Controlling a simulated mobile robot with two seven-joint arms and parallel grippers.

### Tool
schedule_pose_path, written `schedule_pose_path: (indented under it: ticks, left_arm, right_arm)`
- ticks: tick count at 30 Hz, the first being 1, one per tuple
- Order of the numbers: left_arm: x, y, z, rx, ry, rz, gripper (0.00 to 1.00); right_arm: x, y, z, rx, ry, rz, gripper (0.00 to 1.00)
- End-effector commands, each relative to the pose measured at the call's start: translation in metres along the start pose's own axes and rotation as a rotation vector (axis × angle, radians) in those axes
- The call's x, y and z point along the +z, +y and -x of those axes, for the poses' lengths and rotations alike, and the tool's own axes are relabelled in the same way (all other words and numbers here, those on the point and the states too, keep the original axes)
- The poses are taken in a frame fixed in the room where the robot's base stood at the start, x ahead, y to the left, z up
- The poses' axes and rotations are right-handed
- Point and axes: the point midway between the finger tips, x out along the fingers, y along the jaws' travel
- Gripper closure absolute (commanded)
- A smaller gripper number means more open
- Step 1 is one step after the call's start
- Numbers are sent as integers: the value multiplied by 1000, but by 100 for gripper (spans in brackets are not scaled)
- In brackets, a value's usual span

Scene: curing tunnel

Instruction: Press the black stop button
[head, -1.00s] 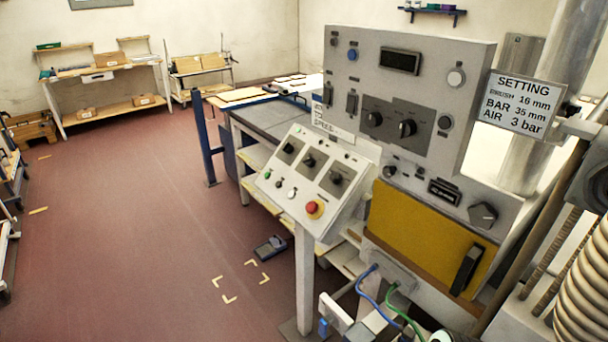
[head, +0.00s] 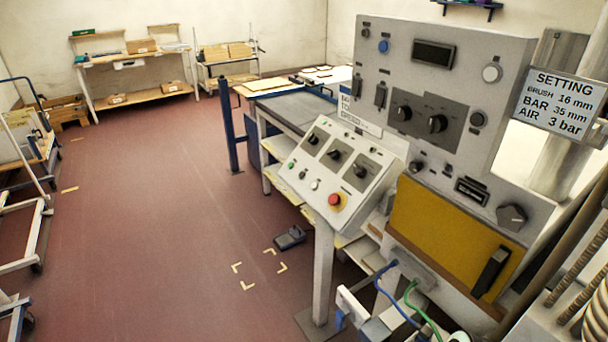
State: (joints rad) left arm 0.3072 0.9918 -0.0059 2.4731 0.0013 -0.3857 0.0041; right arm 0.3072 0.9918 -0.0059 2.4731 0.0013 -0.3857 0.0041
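The sloped light-grey control panel (head: 318,205) stands on a post right of the middle. Along its lower left edge is a row of small buttons: a green one (head: 290,165), a small dark one (head: 302,175) that looks black, and a white one (head: 314,184). A red mushroom button (head: 335,199) on a yellow base is at the row's right end. Any label by the dark button is too small to read. Neither of my grippers is in view.
A foot pedal (head: 289,237) lies on the floor near yellow corner marks. Blue and green hoses hang at the bottom. The red floor (head: 150,230) to the left is clear.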

Motion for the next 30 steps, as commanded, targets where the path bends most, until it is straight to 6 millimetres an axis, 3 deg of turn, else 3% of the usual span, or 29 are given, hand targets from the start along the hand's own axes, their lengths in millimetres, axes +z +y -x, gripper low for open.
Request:
schedule_pose_path:
  ticks: [12, 18, 30]
  left_arm:
    - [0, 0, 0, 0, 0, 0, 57]
    - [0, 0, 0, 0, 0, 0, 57]
    - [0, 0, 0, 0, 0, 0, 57]
  right_arm:
    - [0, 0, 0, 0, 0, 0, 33]
    - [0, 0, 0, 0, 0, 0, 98]
    - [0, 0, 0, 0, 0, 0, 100]
